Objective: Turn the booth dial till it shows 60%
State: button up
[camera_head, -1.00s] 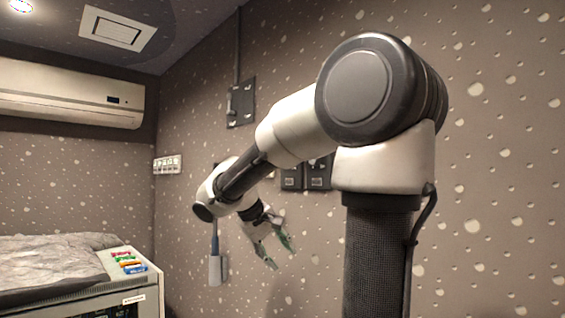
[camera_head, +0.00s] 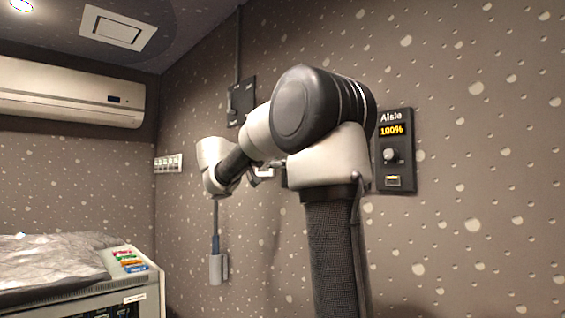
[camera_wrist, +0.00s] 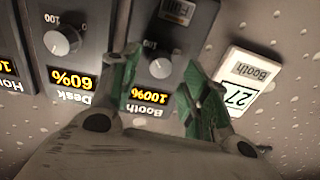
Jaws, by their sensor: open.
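The booth dial panel (camera_wrist: 146,99) is in the middle of the wrist view, which shows it upside down. Its yellow display reads 100%. Its round grey knob (camera_wrist: 160,65) lies between the green-padded fingers of my gripper (camera_wrist: 163,68). My gripper is open, with one finger to each side of the knob. I cannot tell whether either finger touches it.
A desk dial panel (camera_wrist: 72,79) reading 60% is left of the booth panel, with another panel beyond it. In the head view an Aisle panel (camera_head: 392,130) reads 100%. A bed-like covered surface (camera_head: 50,262) stands lower left.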

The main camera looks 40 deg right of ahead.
jog(key=shift+w+d, duration=0.15)
jog(key=shift+d, duration=0.75)
grip_shut()
jog(key=c, duration=1)
grip_release()
jog(key=shift+n, duration=0.3)
